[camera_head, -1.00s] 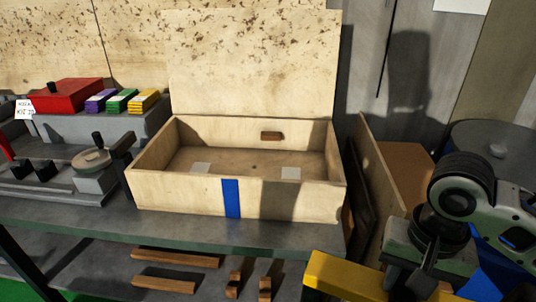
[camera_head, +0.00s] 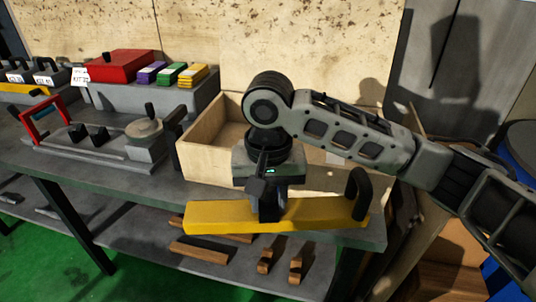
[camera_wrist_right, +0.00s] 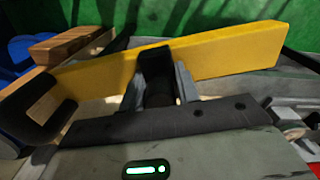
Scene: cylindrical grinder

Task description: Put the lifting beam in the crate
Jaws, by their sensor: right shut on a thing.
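The lifting beam (camera_head: 225,217) is a long yellow bar with a black loop handle near its right end. My right gripper (camera_head: 268,208) is shut on it near its middle and holds it level, in front of the crate in the head view. The right wrist view also shows the yellow beam (camera_wrist_right: 225,50) across the jaws. The open wooden crate (camera_head: 205,148) stands on the bench behind my right gripper. My arm and gripper hide much of its front and inside. My left gripper is not in view.
Left of the crate stand a grey fixture (camera_head: 145,140) with a round top and a red box (camera_head: 120,62) beside coloured blocks. Wooden blocks (camera_head: 200,252) lie on the lower shelf. A blue barrel (camera_head: 518,150) stands at the right.

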